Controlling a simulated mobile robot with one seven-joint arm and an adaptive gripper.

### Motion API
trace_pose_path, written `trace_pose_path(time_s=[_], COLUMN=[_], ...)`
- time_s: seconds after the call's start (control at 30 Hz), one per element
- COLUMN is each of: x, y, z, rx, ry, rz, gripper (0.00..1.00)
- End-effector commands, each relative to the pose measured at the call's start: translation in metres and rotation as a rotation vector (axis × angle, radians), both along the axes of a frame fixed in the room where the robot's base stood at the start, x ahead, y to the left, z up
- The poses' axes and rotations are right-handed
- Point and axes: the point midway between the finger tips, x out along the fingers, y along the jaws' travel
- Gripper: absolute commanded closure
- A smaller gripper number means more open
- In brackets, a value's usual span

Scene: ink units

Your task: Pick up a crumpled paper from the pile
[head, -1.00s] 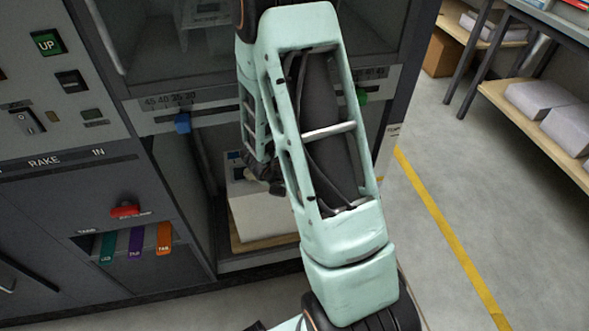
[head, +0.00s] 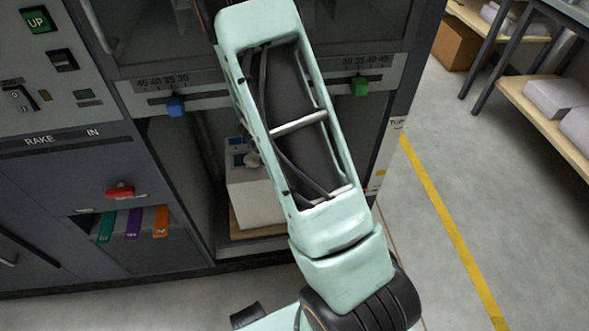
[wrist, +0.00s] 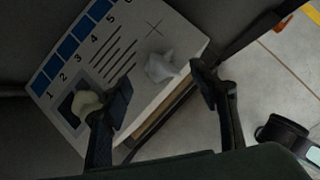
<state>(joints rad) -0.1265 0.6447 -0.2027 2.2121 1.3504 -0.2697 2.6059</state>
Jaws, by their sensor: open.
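A pale grey crumpled paper (wrist: 162,67) lies on the white top of a stack (wrist: 150,28) in the wrist view, beyond the gap between my fingers. A second, cream-coloured crumpled lump (wrist: 87,103) lies by the dark square at the left, beside my left finger and partly behind it. My gripper (wrist: 161,80) is open, with a finger on each side and nothing between them. In the head view the white stack (head: 258,203) stands in the machine's lower bay, and my arm hides the gripper.
The stack top has blue squares numbered 1 to 6. Dark bay walls stand close around it. A blue knob (head: 176,106) and a green knob (head: 360,86) sit on the rail above. Open floor (head: 470,190) with a yellow line lies to the right.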

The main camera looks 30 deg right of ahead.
Motion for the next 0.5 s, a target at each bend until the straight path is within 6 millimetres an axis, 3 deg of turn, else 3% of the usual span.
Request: trace_pose_path(time_s=[0.2,0.5], x=[0.006,0.011], y=[-0.013,-0.017], z=[-0.034,-0.042], rx=[-0.002,-0.001], ry=[0.002,0.001], rz=[-0.001,0.0], gripper=[0.45,0.45])
